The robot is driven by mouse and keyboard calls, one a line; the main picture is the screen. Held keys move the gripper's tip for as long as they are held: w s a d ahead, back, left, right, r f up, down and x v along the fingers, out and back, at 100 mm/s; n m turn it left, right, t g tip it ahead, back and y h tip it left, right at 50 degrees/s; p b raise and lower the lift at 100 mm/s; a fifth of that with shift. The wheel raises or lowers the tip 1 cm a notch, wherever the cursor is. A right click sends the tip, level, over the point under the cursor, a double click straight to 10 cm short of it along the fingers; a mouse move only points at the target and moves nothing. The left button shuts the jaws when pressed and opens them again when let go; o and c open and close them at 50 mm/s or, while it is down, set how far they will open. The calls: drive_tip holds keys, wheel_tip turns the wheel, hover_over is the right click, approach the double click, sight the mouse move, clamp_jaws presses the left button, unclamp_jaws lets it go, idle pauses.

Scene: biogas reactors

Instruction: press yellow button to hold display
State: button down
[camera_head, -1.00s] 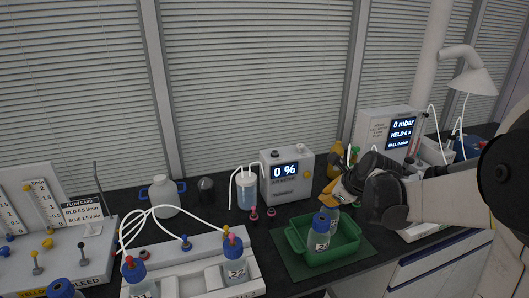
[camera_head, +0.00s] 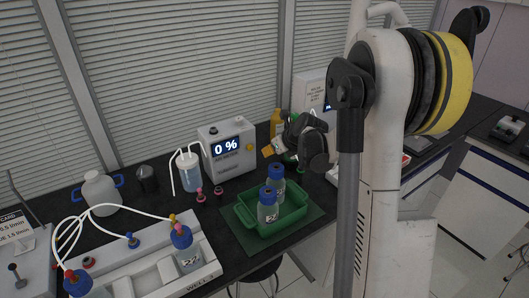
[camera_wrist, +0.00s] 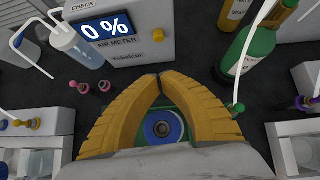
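The air meter (camera_head: 228,150) is a pale box on the dark bench with a lit display (camera_head: 226,146) reading "0 %". A yellow button (camera_head: 250,147) sits on its front, right of the display. In the wrist view the display (camera_wrist: 103,27) is at upper left and the button (camera_wrist: 157,35) shows below and right of it. My gripper (camera_head: 268,151) has yellow fingers and is just right of the meter. In the wrist view its fingertips (camera_wrist: 157,77) meet with nothing between them, apart from the button and below it in the picture.
A green tray (camera_head: 240,225) with blue-capped bottles (camera_head: 267,205) stands in front of the meter. A green bottle (camera_wrist: 250,50) and another display box (camera_head: 312,92) are to the right. Pink-topped pieces (camera_wrist: 104,86) lie before the meter.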

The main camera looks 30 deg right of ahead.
sight(250, 147)
drive_tip(key=w+a+f+b, duration=0.1)
drive_tip(key=w+f+b, duration=0.2)
drive_tip(key=w, duration=0.6)
drive_tip(key=shift+w+f, duration=0.35)
drive_tip(key=shift+f, duration=1)
